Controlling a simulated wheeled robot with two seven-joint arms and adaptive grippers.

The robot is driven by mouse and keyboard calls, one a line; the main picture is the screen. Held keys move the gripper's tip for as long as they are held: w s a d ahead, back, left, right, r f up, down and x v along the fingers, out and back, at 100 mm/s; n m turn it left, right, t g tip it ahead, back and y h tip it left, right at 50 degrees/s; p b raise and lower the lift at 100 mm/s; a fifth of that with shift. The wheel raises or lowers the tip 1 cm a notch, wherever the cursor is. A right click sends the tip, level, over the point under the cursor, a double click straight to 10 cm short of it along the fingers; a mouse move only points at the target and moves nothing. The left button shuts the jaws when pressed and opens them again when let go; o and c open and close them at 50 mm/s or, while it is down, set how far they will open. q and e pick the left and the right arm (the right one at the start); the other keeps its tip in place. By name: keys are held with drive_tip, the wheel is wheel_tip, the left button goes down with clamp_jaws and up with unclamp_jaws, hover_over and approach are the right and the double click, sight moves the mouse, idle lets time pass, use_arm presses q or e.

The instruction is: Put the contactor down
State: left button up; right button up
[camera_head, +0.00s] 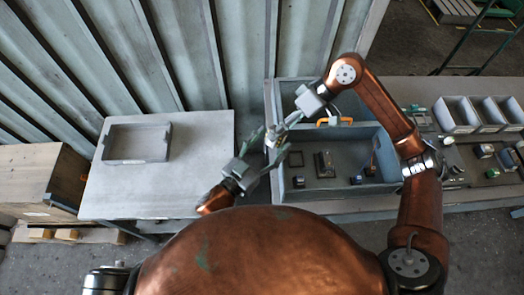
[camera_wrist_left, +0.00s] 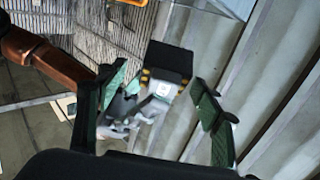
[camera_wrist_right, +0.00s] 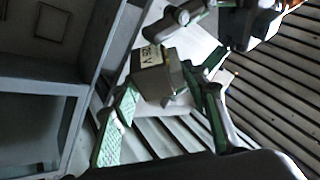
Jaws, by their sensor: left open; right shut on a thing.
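The contactor (camera_wrist_right: 155,78) is a small beige-grey block with dark lettering on its face in the right wrist view. My right gripper (camera_wrist_right: 162,112) is shut on it. In the head view this gripper (camera_head: 277,132) holds it in the air near the left wall of the blue-grey bin. My left gripper (camera_head: 258,155) is open, just below and left of the right one, with its fingers close to it. The left wrist view shows the open left fingers (camera_wrist_left: 162,105) with my right gripper beyond them.
Grey boxes (camera_head: 457,115) and small parts stand at right.

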use_arm(q)
drive_tip(key=shift+x, duration=1.4)
drive_tip(key=shift+s+d, duration=0.1)
drive_tip(key=shift+s, duration=0.1)
drive_tip(key=c, duration=1.4)
use_arm(e)
drive_tip(key=shift+r, duration=0.1)
use_arm(q)
drive_tip(key=shift+r, duration=0.1)
drive_tip(key=shift+c, duration=0.3)
use_arm(e)
drive_tip(key=o, duration=0.8)
drive_tip(key=shift+a, duration=0.1)
use_arm(q)
drive_tip(key=shift+w, duration=0.1)
use_arm(e)
drive_tip(key=o, duration=0.5)
drive_tip(key=shift+c, duration=0.2)
